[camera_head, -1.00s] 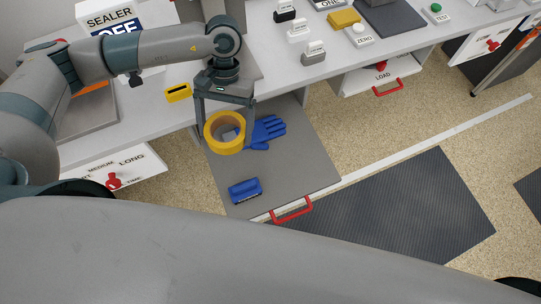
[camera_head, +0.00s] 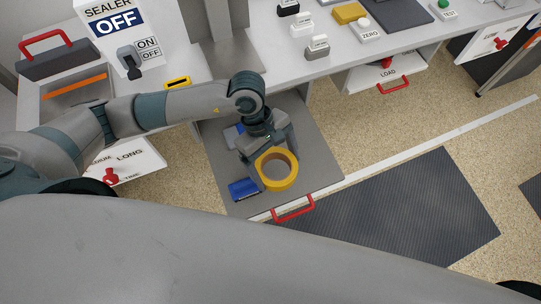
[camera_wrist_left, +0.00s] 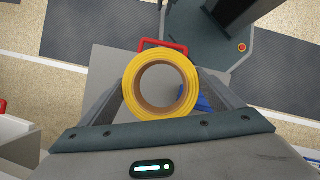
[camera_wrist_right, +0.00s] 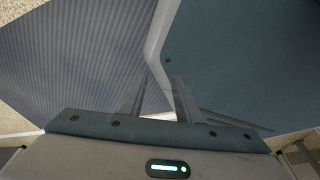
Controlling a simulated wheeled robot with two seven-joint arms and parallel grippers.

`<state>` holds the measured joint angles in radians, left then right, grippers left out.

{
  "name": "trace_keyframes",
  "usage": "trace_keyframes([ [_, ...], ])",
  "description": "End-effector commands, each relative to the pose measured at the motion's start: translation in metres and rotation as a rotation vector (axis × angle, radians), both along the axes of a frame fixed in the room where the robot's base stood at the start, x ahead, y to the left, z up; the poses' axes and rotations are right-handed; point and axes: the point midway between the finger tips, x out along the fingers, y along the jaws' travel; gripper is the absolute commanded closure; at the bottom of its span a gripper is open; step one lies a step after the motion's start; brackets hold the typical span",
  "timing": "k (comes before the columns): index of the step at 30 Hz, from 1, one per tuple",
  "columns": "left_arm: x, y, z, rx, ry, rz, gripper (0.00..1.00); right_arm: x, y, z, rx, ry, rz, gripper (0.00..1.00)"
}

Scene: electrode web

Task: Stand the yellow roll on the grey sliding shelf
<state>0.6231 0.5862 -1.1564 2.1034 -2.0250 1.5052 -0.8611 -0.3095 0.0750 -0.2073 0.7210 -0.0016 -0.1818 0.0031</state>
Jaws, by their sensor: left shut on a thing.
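The yellow roll (camera_head: 278,186) is a thick ring with a brown core, held over the front part of the grey sliding shelf (camera_head: 318,160). My left gripper (camera_head: 270,165) is shut on it. The left wrist view shows the roll (camera_wrist_left: 131,84) between the two fingers, its round opening facing the camera. I cannot tell whether its underside touches the shelf. My right gripper (camera_wrist_right: 158,85) shows only in its own wrist view, with its fingers apart and nothing between them.
A blue block-like thing (camera_head: 243,189) lies on the shelf, left of the roll. A blue glove (camera_head: 239,128) is mostly hidden behind my left gripper. The shelf has a red handle (camera_head: 294,210) at its front edge. Bare shelf shows to the right of the roll.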

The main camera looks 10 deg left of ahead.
Motion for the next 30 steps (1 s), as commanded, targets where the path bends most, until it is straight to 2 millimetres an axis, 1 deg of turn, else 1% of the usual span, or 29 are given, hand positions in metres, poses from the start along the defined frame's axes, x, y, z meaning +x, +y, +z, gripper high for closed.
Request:
trace_keyframes([
  [1,-0.006,-0.012,-0.003,-0.006,0.002,0.064,0.39,0.003,0.002,-0.002,0.003,-0.009,0.000,0.69],
  [6,-0.017,-0.044,-0.005,-0.006,0.002,0.311,0.39,0.015,0.006,-0.004,0.011,-0.035,0.001,0.69],
  [12,-0.028,-0.076,-0.001,-0.006,0.002,0.578,0.39,0.026,0.011,-0.005,0.018,-0.061,0.003,0.69],
  [15,-0.032,-0.087,0.001,-0.004,0.002,0.683,0.39,0.030,0.012,-0.005,0.022,-0.072,0.003,0.69],
  [21,-0.035,-0.099,0.005,-0.001,0.001,0.801,0.39,0.035,0.014,-0.005,0.025,-0.083,0.003,0.69],
  [30,-0.035,-0.099,0.006,0.000,0.002,0.820,0.39,0.036,0.014,-0.004,0.026,-0.085,0.003,0.69],
])
